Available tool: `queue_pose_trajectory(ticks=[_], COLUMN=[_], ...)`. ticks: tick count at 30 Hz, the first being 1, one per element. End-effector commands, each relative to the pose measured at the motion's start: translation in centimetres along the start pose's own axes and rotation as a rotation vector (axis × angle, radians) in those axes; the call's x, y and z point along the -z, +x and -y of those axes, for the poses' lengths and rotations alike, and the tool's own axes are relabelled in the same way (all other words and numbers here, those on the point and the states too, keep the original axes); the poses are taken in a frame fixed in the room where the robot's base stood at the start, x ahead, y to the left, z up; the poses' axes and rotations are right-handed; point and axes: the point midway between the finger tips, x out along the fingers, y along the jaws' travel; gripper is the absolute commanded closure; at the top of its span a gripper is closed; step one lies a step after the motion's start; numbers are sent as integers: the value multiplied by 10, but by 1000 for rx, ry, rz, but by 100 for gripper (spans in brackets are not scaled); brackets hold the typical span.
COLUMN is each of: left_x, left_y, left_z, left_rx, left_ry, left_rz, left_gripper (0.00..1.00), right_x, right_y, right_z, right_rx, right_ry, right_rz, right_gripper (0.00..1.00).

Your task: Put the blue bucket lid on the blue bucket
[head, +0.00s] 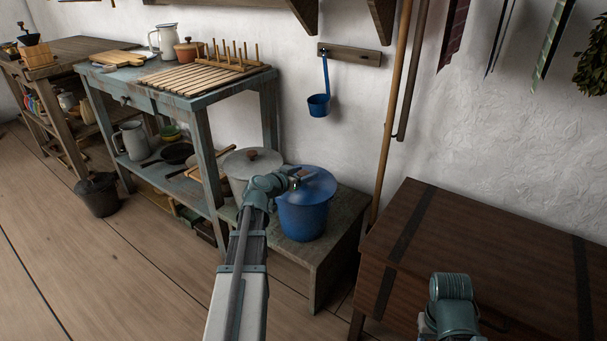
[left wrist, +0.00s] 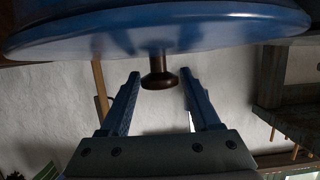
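The blue bucket (head: 302,217) stands on a low wooden bench. The blue bucket lid (head: 318,184) is at the bucket's top, partly hidden by my left gripper; I cannot tell whether it sits fully on the rim. My left gripper (head: 299,181) is over the lid. In the left wrist view the lid (left wrist: 120,36) fills the top, with its brown knob (left wrist: 158,78) pointing down in the picture. The fingers of my left gripper (left wrist: 163,90) are open on either side of the knob, with gaps. Only part of my right arm shows; its gripper does not.
The low bench (head: 343,232) also holds a grey lidded pot (head: 250,163) close left of the bucket. A blue-grey table (head: 205,103) stands behind left. A dark wooden chest (head: 480,240) is at right. A blue ladle (head: 318,104) hangs on the wall.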

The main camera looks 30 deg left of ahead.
Motion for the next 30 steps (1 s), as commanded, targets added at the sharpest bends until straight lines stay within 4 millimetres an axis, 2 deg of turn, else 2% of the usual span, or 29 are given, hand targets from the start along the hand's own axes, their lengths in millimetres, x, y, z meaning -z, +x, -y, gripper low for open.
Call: queue_pose_trajectory(ticks=[1, 3, 14, 17, 24, 30], left_x=[0, 0, 0, 1, 2, 2], left_y=[0, 0, -6, -20, -73, -110], left_z=[0, 0, 0, 0, -2, -1], left_rx=[0, 0, 0, 2, 3, 3], left_ry=[0, 0, 0, 0, -1, -1], left_rz=[0, 0, 1, 1, 1, 0], left_gripper=[26, 14, 14, 14, 14, 14], right_x=[0, 0, 0, 0, -1, -2], right_y=[0, 0, -2, -7, -23, -34], right_z=[0, 0, 0, -1, -2, -3], right_rx=[0, 0, 0, 0, 0, 0], right_ry=[0, 0, 0, -1, -5, -8], right_rz=[0, 0, 0, 0, 0, 0], right_gripper=[55, 55, 55, 55, 55, 55])
